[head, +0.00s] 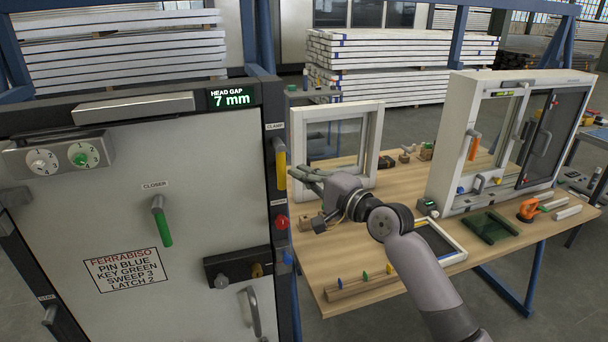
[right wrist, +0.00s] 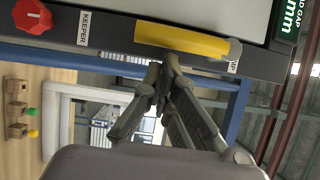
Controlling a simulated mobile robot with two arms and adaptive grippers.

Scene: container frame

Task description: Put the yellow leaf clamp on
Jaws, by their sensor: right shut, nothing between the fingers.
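The yellow leaf clamp (head: 281,168) is a lever on the dark right-hand frame of the grey door, under a CLAMP label. Its yellow grip hangs down from a grey pivot. The clamp also shows across the top of the right wrist view (right wrist: 180,40). My right gripper (head: 293,175) is shut and empty, with its fingers pointing at the lower part of the clamp. In the right wrist view the fingertips (right wrist: 162,72) lie close to the yellow grip; I cannot tell whether they touch it. My left gripper is not in view.
A red knob (head: 281,222) sits below the clamp. The door (head: 120,200) carries a green-handled closer (head: 162,222), dials and a sign. A display (head: 233,97) reads HEAD GAP 7 mm. A wooden bench (head: 400,250) with window frames and small parts stands to the right.

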